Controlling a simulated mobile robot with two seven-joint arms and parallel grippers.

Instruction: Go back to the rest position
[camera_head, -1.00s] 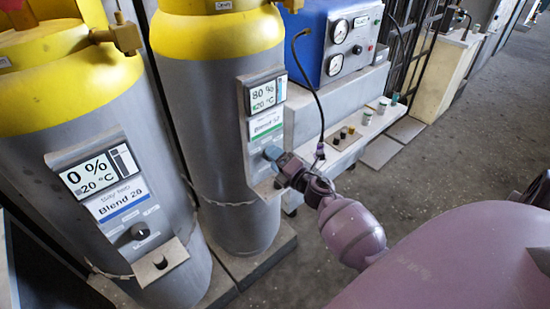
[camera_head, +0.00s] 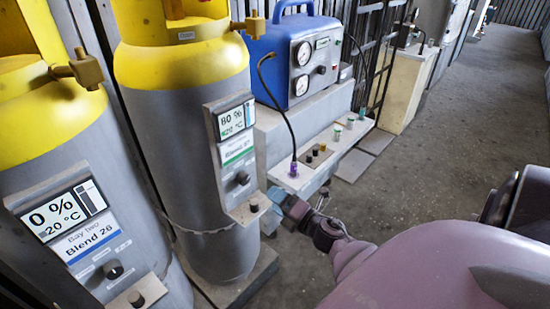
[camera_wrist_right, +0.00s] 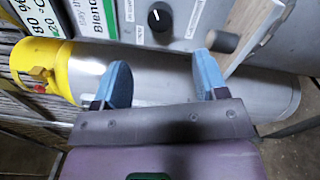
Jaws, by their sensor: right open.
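My right gripper (camera_head: 275,208) is in front of the lower edge of the panel on the 80 % cylinder (camera_head: 185,90). In the right wrist view its two blue fingers (camera_wrist_right: 163,78) are spread apart with nothing between them. The panel's black knob (camera_head: 243,178) is uncovered and apart from the fingers; a dark knob also shows beyond them in the wrist view (camera_wrist_right: 223,41). My left gripper is not in view.
A yellow-topped cylinder reading 0 % (camera_head: 90,180) stands at the left. A blue gauge unit (camera_head: 290,55) sits on a grey bench, with a small shelf (camera_head: 320,160) of fittings and a hanging black cable. Open floor (camera_head: 440,140) lies to the right.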

